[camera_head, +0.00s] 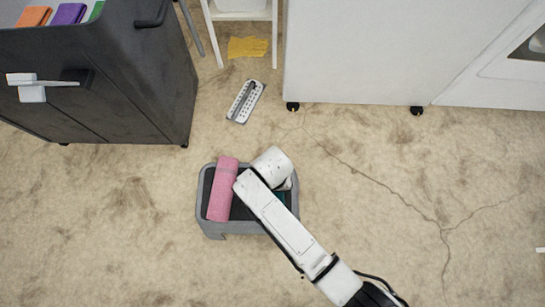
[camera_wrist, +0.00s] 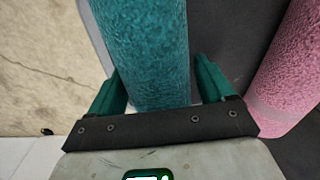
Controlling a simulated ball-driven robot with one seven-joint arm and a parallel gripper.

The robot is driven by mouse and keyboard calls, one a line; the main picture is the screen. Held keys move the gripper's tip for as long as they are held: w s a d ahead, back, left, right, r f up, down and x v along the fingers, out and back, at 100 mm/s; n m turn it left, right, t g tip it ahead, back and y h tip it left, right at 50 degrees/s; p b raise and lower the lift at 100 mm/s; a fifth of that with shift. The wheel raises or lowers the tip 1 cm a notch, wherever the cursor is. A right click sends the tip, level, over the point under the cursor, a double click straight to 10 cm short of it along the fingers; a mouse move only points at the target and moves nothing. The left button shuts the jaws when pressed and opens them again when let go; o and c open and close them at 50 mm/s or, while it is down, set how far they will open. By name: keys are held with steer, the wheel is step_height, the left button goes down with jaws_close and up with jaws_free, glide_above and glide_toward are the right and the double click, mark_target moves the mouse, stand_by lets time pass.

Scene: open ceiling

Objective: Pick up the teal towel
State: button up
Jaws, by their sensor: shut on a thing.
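The teal towel (camera_wrist: 145,45) is a rolled, fuzzy cylinder in the middle of the wrist view. My gripper (camera_wrist: 158,92) has one green finger on each side of it and is shut on it near its close end. In the head view my arm hides most of the towel, and only a small teal patch (camera_head: 280,197) shows beside the arm. The gripper's fingers are hidden there. I cannot tell whether the towel is lifted clear of the surface under it.
A pink rolled towel (camera_head: 222,190) lies beside the arm in a grey tray-like stool (camera_head: 243,228) on the carpet; it is right of the teal towel in the wrist view. A dark cabinet (camera_head: 105,80) stands upper left. A power strip (camera_head: 245,101) lies beyond. The floor is clear around the stool.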

steer(key=shift+c, duration=0.8)
